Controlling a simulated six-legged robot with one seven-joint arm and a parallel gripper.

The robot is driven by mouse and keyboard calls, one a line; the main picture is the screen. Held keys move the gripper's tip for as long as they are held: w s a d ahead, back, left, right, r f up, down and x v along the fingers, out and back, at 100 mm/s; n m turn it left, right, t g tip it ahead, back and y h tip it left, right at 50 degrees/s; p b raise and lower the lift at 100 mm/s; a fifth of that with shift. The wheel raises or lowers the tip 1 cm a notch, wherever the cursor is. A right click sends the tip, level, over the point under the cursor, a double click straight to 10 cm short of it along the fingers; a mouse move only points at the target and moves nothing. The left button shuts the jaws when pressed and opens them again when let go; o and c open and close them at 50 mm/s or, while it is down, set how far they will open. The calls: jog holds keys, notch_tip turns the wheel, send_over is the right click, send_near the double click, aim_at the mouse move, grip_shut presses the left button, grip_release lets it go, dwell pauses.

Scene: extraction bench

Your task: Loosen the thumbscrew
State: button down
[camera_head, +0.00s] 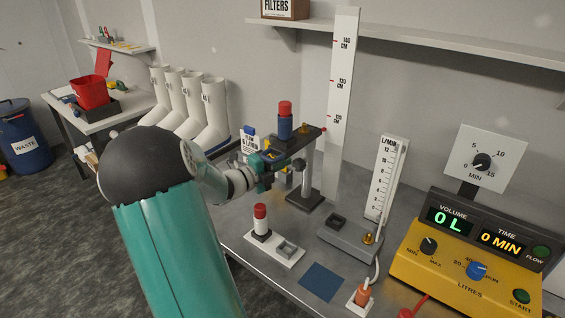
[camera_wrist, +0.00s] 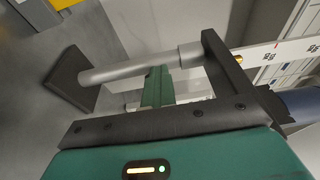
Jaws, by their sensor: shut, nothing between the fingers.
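A stand with a grey post (camera_head: 305,180) rises from a dark base (camera_head: 304,199) on the bench. A dark clamp arm (camera_head: 309,139) near its top carries a blue cylinder with a red cap (camera_head: 285,121). In the wrist view, a brass piece (camera_wrist: 239,60) shows partly behind the dark bracket. My gripper (camera_head: 263,180) is left of the post, below the clamp arm. In the wrist view its teal fingers (camera_wrist: 156,88) are shut and empty, close to the post; contact cannot be told.
A white block with a red-capped cylinder (camera_head: 261,222) stands in front of my gripper. A flow tube on a grey base (camera_head: 347,237) and a yellow control box (camera_head: 460,270) stand to the right. A blue mat (camera_head: 321,282) lies on the bench. A tall height scale (camera_head: 343,90) stands behind.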

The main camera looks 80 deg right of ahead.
jog(key=shift+f, duration=0.65)
jog(key=shift+s, duration=0.1)
jog(key=v, duration=0.6)
jog(key=shift+s+a, duration=0.2)
dwell(0.5)
